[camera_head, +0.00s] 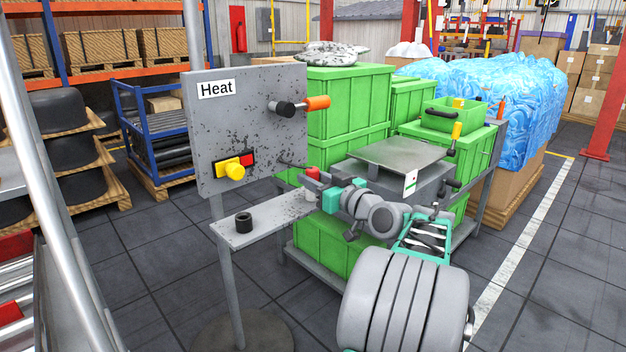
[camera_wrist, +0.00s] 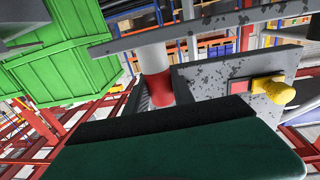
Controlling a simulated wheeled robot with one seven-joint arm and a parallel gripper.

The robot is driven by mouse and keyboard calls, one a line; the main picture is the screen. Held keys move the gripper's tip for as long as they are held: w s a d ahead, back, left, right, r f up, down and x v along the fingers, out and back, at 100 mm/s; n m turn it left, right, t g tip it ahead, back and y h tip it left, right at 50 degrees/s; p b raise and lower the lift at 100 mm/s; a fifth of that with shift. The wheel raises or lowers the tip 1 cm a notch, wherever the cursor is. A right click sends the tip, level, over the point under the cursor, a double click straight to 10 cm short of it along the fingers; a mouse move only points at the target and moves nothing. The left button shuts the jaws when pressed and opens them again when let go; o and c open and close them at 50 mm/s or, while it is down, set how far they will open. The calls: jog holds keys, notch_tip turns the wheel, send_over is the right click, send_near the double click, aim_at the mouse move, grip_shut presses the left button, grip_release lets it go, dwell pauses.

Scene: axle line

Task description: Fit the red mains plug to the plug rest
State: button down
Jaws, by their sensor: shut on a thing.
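The red mains plug (camera_head: 312,172) is in my gripper (camera_head: 318,184), above the right end of a speckled grey shelf (camera_head: 265,221). In the wrist view the red plug (camera_wrist: 158,88) meets a white cylinder (camera_wrist: 152,58) that reaches to the shelf's edge (camera_wrist: 215,24). I cannot tell whether this white part belongs to the plug or to the plug rest, nor whether it touches the shelf. A black ring-shaped holder (camera_head: 243,222) stands empty on the shelf further left. A dark green finger fills the bottom of the wrist view.
The grey "Heat" panel (camera_head: 247,130) stands behind the shelf, with a yellow knob (camera_head: 234,171) and an orange-tipped handle (camera_head: 316,103). A trolley with a grey top plate (camera_head: 397,151) and green crates (camera_head: 345,105) stands close behind my arm. Floor in front is clear.

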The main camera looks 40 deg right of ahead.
jog(key=c, duration=1)
grip_release()
jog(key=shift+f, duration=0.1)
jog(key=s, duration=0.7)
jog(key=shift+s+a, duration=0.2)
jog(key=shift+s, duration=0.2)
